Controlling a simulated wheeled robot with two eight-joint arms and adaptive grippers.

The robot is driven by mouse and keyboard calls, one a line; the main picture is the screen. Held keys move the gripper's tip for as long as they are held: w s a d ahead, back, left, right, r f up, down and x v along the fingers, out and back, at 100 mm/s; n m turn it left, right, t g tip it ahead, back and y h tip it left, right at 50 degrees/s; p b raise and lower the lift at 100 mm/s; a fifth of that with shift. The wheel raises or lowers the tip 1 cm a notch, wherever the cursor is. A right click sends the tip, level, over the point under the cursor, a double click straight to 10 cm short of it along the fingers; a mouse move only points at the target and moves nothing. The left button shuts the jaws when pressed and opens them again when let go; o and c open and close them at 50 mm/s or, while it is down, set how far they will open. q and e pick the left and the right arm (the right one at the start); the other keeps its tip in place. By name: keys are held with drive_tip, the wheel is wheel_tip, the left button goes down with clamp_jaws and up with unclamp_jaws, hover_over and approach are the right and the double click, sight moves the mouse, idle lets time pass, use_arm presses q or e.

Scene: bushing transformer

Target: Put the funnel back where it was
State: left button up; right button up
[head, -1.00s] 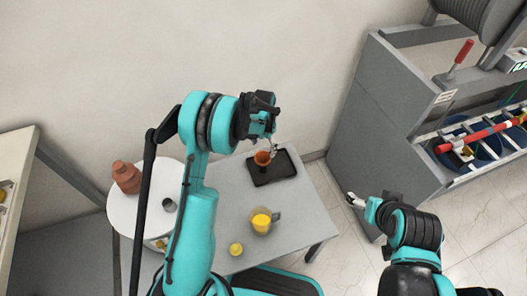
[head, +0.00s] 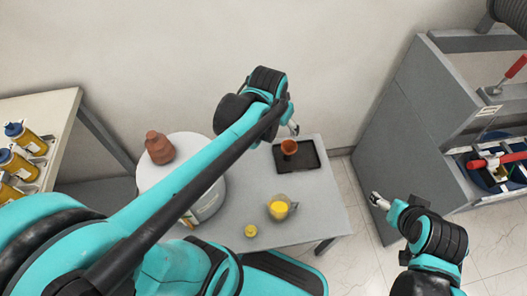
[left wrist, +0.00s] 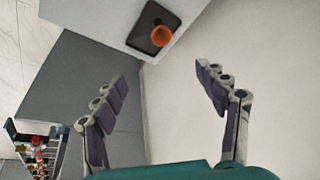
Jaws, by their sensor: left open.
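The orange-brown funnel (head: 289,147) sits upright on a black tray (head: 310,160) at the back right of the grey table. In the left wrist view the funnel (left wrist: 161,35) is on the dark tray (left wrist: 140,38), beyond the fingertips. My left gripper (head: 293,128) is just above and behind the funnel in the head view, apart from it. In the left wrist view my left gripper (left wrist: 160,75) has its two fingers spread wide with nothing between them. My right gripper (head: 378,200) is right of the table over the floor; its finger opening is too small to tell.
On the grey table (head: 300,226) stand a glass jug with yellow liquid (head: 280,208) and a small yellow item (head: 251,231). A brown bottle-shaped insulator (head: 159,147) stands on a white round drum (head: 148,174). A grey cabinet (head: 405,140) is at right.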

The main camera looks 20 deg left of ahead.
use_arm(q)
drive_tip(key=s+n+t, duration=0.2)
drive_tip(key=s, duration=0.9)
drive_tip(key=shift+t, duration=0.4)
drive_tip(key=shift+s+a, duration=0.1)
